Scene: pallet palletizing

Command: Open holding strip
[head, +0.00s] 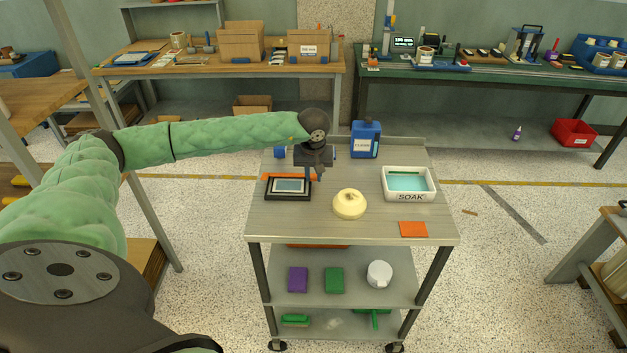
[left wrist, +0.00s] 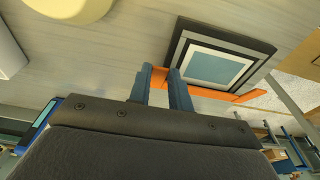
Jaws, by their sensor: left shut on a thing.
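A black frame with a light inner border and a blue-grey panel (head: 289,186) lies on the left of the cart top; it also shows in the left wrist view (left wrist: 216,58). An orange holding strip (head: 277,176) runs along its far edge, and it shows in the left wrist view (left wrist: 207,90) too. My left gripper (head: 311,176) reaches down at the right end of this strip. Its blue fingers (left wrist: 163,84) are close together, shut on that end. The exact contact is partly hidden by the fingers. My right gripper is not in view.
On the cart top (head: 330,228) stand a cream round object (head: 349,205), a white SOAK tray (head: 409,196), a blue container (head: 366,139) and a flat orange piece (head: 413,229). The front left of the top is clear. Workbenches (head: 190,66) stand behind.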

